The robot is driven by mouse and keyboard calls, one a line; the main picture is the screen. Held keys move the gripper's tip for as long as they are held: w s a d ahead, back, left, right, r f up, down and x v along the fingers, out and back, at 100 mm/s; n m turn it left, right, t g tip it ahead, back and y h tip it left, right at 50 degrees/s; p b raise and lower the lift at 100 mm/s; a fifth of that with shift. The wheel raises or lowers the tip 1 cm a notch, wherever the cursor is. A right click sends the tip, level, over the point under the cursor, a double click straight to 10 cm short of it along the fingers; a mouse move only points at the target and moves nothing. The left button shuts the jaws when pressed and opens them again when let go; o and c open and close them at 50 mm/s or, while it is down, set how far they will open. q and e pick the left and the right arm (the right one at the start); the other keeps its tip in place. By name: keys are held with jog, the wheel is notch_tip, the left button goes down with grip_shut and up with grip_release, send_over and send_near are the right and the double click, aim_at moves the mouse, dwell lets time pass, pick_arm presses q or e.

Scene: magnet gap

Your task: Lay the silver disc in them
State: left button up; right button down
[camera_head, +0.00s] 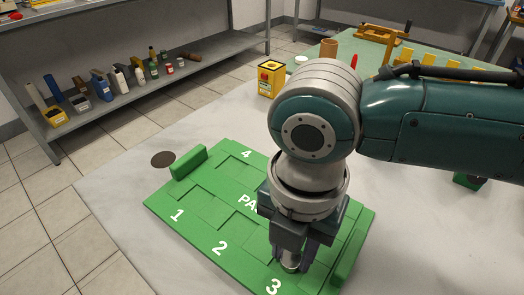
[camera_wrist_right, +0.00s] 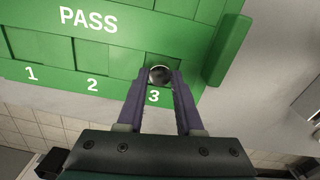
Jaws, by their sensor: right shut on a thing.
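A green board (camera_head: 160,203) lies on the pale table, with square recesses, white numbers and the word PASS. My right gripper (camera_head: 290,258) points down over the recess by number 3, at the board's near right. It is shut on a small round silver disc (camera_wrist_right: 160,74), which sits between the fingertips in the wrist view and also shows low between the fingers in the head view (camera_head: 291,265). The disc is at or just above that recess; I cannot tell if it touches the bottom. Recesses 1 and 2 look empty. My left gripper is out of view.
Raised green bars (camera_head: 189,163) stand at the board's left and right ends. A dark round patch (camera_head: 163,159) lies on the table beyond the left bar. A yellow tin (camera_head: 271,78) stands at the back. A shelf (camera_head: 120,95) with bottles and tools is at left.

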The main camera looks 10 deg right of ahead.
jog(key=shift+f, duration=0.1)
jog(key=shift+c, duration=2.4)
grip_release()
jog(key=c, duration=0.5)
notch_tip(320, 180, up, 5)
jog(key=p, duration=0.5)
jog(key=shift+f, duration=0.2)
